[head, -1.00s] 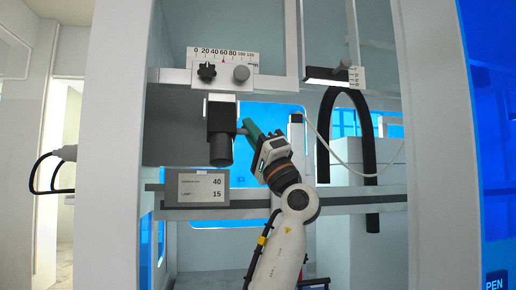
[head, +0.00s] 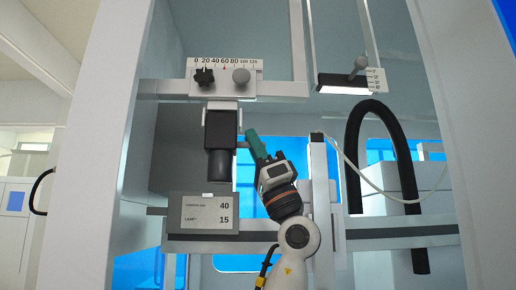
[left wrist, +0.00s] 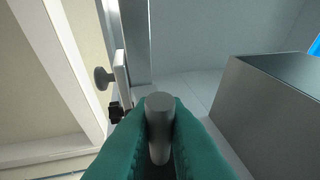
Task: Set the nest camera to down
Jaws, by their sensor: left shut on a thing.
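The nest camera (head: 220,131) is a black box with a round lens barrel pointing down. It hangs under a rail carriage with a scale plate (head: 229,66) numbered from 0 to 120, whose red mark is near 60. My left gripper (head: 252,138), with teal fingers, is at the right side of the camera. In the left wrist view its fingers (left wrist: 160,125) are closed around a grey round-ended handle (left wrist: 159,104). My right gripper is not in view.
A black knob (head: 204,77) and a grey knob (head: 241,76) sit on the scale plate. A panel reading 40 and 15 (head: 203,225) stands below the lens. A lamp bar (head: 345,82) and a black curved hose (head: 379,105) are at right.

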